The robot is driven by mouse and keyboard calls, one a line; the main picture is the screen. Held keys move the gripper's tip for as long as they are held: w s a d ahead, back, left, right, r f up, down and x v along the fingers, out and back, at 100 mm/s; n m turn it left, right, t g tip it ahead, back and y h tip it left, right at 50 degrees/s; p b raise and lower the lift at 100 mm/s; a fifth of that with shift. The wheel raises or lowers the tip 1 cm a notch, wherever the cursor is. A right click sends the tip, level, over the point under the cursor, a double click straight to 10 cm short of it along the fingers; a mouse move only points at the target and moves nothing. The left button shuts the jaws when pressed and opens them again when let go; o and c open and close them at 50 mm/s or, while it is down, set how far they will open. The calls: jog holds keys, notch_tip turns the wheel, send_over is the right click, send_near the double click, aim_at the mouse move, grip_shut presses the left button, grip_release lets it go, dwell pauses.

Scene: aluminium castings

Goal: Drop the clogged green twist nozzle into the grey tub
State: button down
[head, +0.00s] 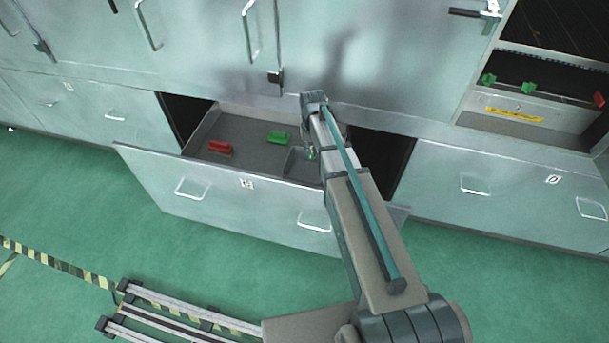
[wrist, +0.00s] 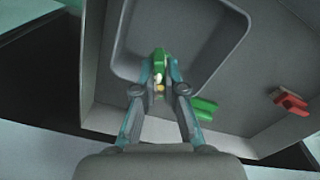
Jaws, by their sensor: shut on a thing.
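My gripper (wrist: 159,78) is shut on a green nozzle (wrist: 160,58), which stands out between the fingertips with a small pale yellowish part below it. In the wrist view the nozzle shows in front of the grey tub (wrist: 207,38), near one side of its opening; its height above the tub floor is hard to tell. In the head view the grey tub (head: 296,161) sits in the open drawer, partly hidden by my arm. A bit of green (head: 313,154) shows at my gripper there. The tub floor I can see is bare.
The open drawer (head: 245,118) also holds a loose green piece (head: 279,137) and a red piece (head: 220,146), both outside the tub. Metal cabinets stand behind. An open shelf (head: 530,105) at right holds green and red pieces. The drawer front (head: 240,200) is an upright edge.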

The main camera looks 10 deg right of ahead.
jog(key=shift+f+b, duration=0.85)
jog(key=shift+f, duration=1.05)
jog(key=c, duration=1.2)
grip_release()
jog(key=shift+r, duration=0.1)
notch_tip(320, 180, up, 12)
jog(key=shift+f, duration=0.1)
